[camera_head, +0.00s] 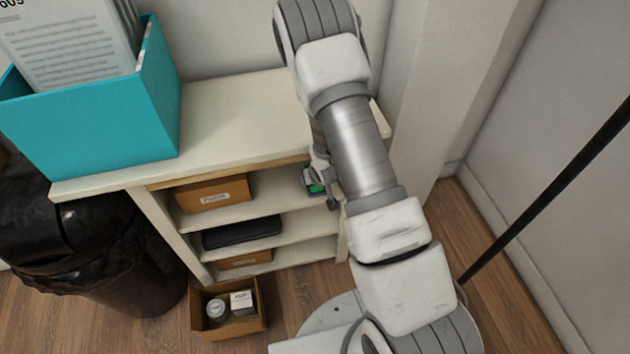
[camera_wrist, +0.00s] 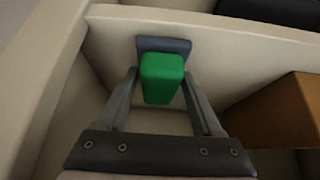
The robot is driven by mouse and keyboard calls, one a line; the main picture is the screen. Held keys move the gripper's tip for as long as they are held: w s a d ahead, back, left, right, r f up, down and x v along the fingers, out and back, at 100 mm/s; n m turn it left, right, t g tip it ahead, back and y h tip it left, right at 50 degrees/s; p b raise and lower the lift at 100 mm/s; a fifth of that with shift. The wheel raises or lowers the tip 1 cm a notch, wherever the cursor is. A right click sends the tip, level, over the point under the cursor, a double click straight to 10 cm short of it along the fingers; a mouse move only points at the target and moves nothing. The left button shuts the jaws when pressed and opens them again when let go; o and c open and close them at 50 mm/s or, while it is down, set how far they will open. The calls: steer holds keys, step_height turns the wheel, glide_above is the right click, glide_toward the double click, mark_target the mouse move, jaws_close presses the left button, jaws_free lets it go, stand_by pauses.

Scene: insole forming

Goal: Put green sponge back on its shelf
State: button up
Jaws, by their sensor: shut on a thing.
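The green sponge (camera_wrist: 161,80) is between the two fingers of my gripper (camera_wrist: 160,86) in the wrist view, and the gripper is shut on it. In the head view only a small green part of the sponge (camera_head: 316,188) shows beside my arm. My gripper (camera_head: 318,180) is at the right end of the upper compartment of the white shelf unit (camera_head: 240,212). A dark blue-grey piece (camera_wrist: 164,44) shows just behind the sponge; I cannot tell what it is. My arm hides much of the gripper in the head view.
A labelled cardboard box (camera_head: 214,194) stands left in the same compartment. A black case (camera_head: 242,233) lies on the shelf below, with another box (camera_head: 245,259) underneath. A teal bin (camera_head: 95,130) stands on top. An open carton (camera_head: 230,325) is on the floor, near a trash bin (camera_head: 140,295).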

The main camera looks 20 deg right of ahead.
steer(key=shift+s, duration=0.1)
steer(key=shift+f, duration=0.1)
steer(key=shift+f, duration=0.1)
steer(key=o, duration=1.2)
